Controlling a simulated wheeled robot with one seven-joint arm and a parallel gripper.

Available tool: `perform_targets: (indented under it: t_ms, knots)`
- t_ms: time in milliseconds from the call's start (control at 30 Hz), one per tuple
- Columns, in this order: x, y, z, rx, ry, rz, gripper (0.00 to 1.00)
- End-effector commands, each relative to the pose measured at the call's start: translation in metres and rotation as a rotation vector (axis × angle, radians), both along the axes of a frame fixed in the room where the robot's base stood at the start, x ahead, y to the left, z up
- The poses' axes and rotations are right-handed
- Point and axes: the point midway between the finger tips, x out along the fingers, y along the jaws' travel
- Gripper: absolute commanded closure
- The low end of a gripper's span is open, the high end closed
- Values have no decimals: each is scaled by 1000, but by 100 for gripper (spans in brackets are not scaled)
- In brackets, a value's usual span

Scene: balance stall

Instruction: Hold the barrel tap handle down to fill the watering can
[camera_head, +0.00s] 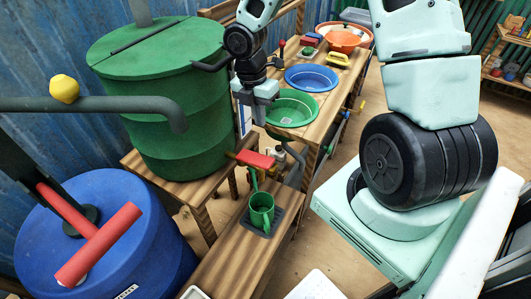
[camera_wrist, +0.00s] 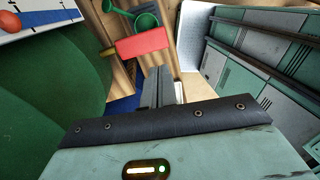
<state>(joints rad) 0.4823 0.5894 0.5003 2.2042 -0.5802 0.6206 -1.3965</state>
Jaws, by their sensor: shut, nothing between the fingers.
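The green barrel (camera_head: 175,110) stands on a wooden stand at upper left, and its green side fills the left of the wrist view (camera_wrist: 45,85). Its red tap handle (camera_head: 256,159) sticks out low at the right; it is a flat red bar in the wrist view (camera_wrist: 142,43). The green watering can (camera_head: 262,211) stands upright on a dark square pad (camera_head: 274,222) below the handle; it also shows in the wrist view (camera_wrist: 147,21). My gripper (camera_head: 260,120) is shut and empty above the red handle, apparently apart from it. Water flow cannot be seen.
A blue barrel (camera_head: 95,240) with a red T-handle (camera_head: 98,243) stands at lower left. A grey pipe with a yellow knob (camera_head: 64,88) crosses above it. Green (camera_head: 310,106) and blue (camera_head: 312,78) bowls sit on the bench behind. Floor shows to the right.

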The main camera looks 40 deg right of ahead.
Motion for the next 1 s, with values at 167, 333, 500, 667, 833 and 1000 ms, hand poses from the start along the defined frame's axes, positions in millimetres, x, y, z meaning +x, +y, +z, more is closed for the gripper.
perform_targets:
  t_ms: [167, 333, 500, 667, 833, 1000]
  knots:
    - [2, -1, -3, 9, 6, 54, 100]
    - [2, -1, -3, 9, 6, 52, 100]
    - [1, -1, -7, 9, 8, 51, 100]
    - [-2, -1, -28, 9, 12, 52, 100]
    - [-7, -2, -62, 10, 12, 54, 100]
    - [-11, -4, -96, 9, 10, 52, 100]
